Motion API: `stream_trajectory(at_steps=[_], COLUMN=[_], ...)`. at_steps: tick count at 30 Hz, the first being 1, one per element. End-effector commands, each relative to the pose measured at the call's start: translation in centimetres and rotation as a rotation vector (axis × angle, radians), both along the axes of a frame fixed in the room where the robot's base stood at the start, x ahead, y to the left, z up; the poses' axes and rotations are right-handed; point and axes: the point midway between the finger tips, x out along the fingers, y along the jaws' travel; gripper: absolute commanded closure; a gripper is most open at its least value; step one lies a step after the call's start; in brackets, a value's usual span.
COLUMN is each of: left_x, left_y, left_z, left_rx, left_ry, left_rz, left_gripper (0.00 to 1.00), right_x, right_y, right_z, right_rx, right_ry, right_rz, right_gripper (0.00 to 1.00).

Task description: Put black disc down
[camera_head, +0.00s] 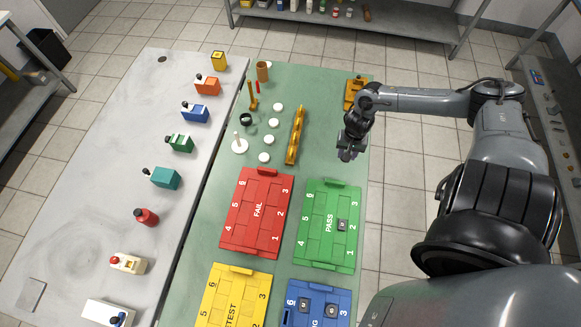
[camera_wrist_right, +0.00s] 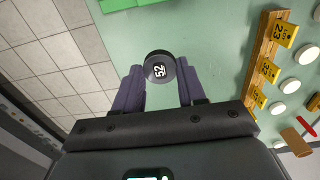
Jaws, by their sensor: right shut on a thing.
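My right gripper (camera_head: 347,153) is above the green mat's right edge, beyond the far end of the green PASS board (camera_head: 314,222). In the right wrist view its fingers (camera_wrist_right: 160,90) are shut on a black disc (camera_wrist_right: 160,66) marked 52, held at the fingertips. In the head view I cannot make out the held disc at the gripper. Another dark piece (camera_head: 342,225) sits on the right side of the PASS board. The red FAIL board (camera_head: 246,234) lies to its left. My left gripper is not in view.
A yellow TEST board (camera_head: 222,305) and a blue board (camera_head: 293,318) with dark pieces lie nearer. A grey table (camera_head: 98,200) with coloured devices is at left.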

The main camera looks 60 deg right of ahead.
Motion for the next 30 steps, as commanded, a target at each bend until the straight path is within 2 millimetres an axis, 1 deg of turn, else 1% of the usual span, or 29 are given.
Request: stream_trajectory(at_steps=[5,11,21,25,30], left_x=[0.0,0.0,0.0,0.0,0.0], left_y=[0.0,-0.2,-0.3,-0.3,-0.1], left_z=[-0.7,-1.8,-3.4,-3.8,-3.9], left_rx=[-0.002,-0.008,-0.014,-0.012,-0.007], left_ry=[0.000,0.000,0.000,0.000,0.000], left_rz=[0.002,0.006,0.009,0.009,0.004], left_gripper=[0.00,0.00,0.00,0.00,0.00], right_x=[0.6,2.9,7.6,8.9,9.6], right_y=[0.5,1.8,4.7,5.5,5.9], right_z=[-1.0,-2.6,-5.8,-6.7,-7.2], right_rx=[0.003,0.004,0.005,0.003,0.000], right_ry=[-0.004,-0.007,-0.004,-0.003,-0.001], right_rz=[-0.003,-0.004,-0.002,-0.002,-0.001], right_gripper=[0.87,0.87,0.87,0.87,0.87])
